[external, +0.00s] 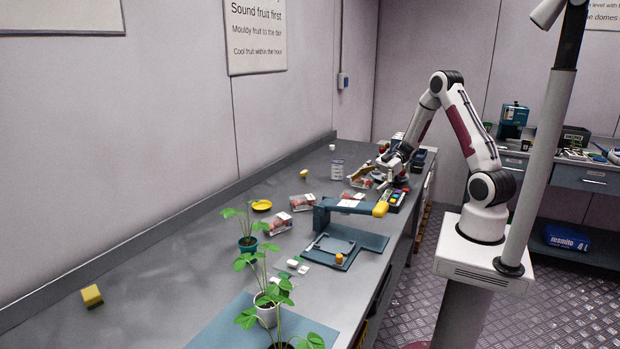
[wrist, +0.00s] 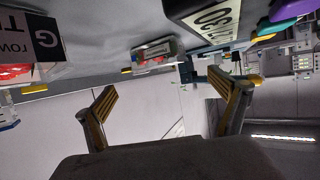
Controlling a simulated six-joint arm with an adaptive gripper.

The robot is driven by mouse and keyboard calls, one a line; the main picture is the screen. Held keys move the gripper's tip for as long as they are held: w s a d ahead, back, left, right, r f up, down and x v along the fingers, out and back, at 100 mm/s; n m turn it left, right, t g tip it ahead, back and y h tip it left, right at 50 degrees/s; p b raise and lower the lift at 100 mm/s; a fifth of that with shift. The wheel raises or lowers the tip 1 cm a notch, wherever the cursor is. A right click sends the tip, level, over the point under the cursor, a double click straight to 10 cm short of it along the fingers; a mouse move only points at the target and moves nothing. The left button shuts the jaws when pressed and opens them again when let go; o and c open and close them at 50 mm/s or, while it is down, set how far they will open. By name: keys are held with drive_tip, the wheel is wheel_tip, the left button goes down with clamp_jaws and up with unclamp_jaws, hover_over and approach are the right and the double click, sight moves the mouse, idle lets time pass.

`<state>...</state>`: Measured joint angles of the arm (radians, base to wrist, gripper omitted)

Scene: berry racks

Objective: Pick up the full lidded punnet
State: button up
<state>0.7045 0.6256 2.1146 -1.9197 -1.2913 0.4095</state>
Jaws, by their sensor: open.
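Several clear punnets of red fruit stand on the grey bench in the external view: one at centre left (external: 280,224), one behind it (external: 303,203) and one by the blue frame (external: 356,196). I cannot tell which is the full lidded one. My gripper (external: 364,174) is low over the far part of the bench, near some red fruit that it partly hides. In the wrist view, which is upside down, my gripper (wrist: 162,81) is open with nothing between its fingers. A labelled punnet (wrist: 153,54) shows beyond the fingers, apart from them.
A blue press-like frame (external: 322,215) with a yellow-ended arm stands at mid-bench. Potted plants (external: 267,314) stand nearer the camera. A yellow dish (external: 261,205) and a yellow block (external: 92,295) lie to the left. A dark box with coloured compartments (external: 395,198) is near my gripper.

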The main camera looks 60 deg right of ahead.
sight(354, 194)
idle(0.3)
drive_tip(key=shift+x, duration=2.65)
drive_tip(key=shift+f, duration=0.15)
drive_tip(key=c, duration=1.2)
